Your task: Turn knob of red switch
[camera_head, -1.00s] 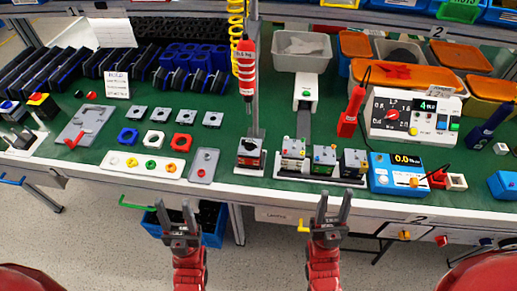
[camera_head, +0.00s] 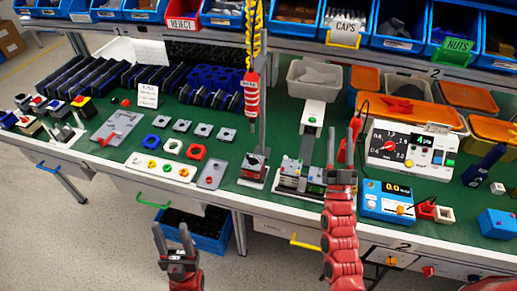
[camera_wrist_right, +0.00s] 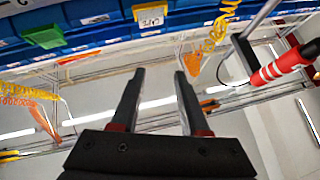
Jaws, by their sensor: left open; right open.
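A small dark block with a red part (camera_head: 255,163) stands on a pale base near the bench's front edge; it may be the red switch, but its knob is too small to make out. My right gripper (camera_head: 341,140) is to its right, pointing up in front of the bench and partly hiding other small switch blocks (camera_head: 290,172). In the right wrist view its two fingers (camera_wrist_right: 157,72) are apart with nothing between them. My left gripper (camera_head: 171,230) is open and empty, low in front of the bench, left of the block.
A red hanging screwdriver (camera_head: 251,93) and a pole stand behind the block. A white meter box (camera_head: 408,150) and a blue meter (camera_head: 386,200) stand to the right. Colored nuts and a button strip (camera_head: 160,166) lie to the left. Shelf bins (camera_head: 395,30) are above.

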